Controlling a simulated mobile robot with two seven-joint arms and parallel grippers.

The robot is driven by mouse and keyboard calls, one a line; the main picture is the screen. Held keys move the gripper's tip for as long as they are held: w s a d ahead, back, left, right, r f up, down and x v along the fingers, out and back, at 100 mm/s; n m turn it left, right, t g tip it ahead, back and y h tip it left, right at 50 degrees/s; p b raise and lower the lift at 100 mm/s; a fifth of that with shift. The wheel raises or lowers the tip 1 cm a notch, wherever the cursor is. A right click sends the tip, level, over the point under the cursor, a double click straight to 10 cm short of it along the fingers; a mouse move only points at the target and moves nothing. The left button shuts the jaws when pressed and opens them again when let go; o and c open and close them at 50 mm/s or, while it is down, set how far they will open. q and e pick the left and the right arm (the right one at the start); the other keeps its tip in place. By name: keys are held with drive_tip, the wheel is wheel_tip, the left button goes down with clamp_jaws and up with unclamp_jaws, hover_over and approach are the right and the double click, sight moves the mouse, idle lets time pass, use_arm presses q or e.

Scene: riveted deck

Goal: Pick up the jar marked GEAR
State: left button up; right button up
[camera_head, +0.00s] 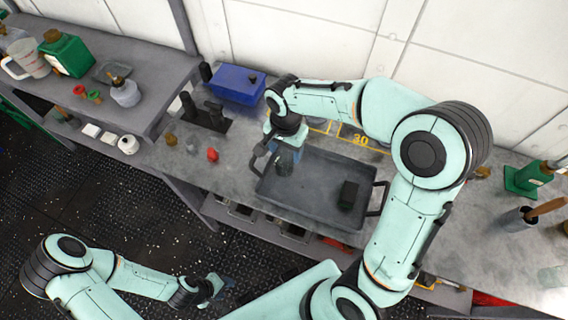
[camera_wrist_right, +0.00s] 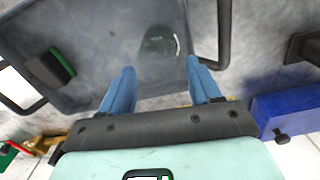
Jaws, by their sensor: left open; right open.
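A dark, see-through jar (camera_wrist_right: 160,45) stands in the grey tray (camera_wrist_right: 95,20), seen from above in the right wrist view. I cannot read any marking on it, so I cannot confirm that it is the GEAR jar. My right gripper (camera_wrist_right: 160,66) is open above the tray, with its blue fingers on either side of the jar in the picture; I see no contact. In the head view my right gripper (camera_head: 286,152) hangs over the left part of the tray (camera_head: 310,205) and partly hides the jar. My left gripper (camera_head: 219,286) is open and empty, low over the floor.
A black block with a green edge (camera_head: 348,195) lies in the tray's right part. A blue box (camera_head: 237,84) and a black stand (camera_head: 206,115) are to the left. A green container (camera_head: 528,178) stands at the right. A small red item (camera_head: 212,155) sits left of the tray.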

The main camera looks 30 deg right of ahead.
sight(284, 162)
drive_tip(key=shift+w+f, duration=0.1)
drive_tip(key=shift+f, duration=0.3)
drive_tip(key=shift+s+a+f, duration=0.15)
drive_tip(key=shift+f, duration=1.15)
drive_tip(key=shift+s+a+f, duration=0.1)
drive_tip(key=shift+f, duration=1.2)
drive_tip(key=c, duration=0.7)
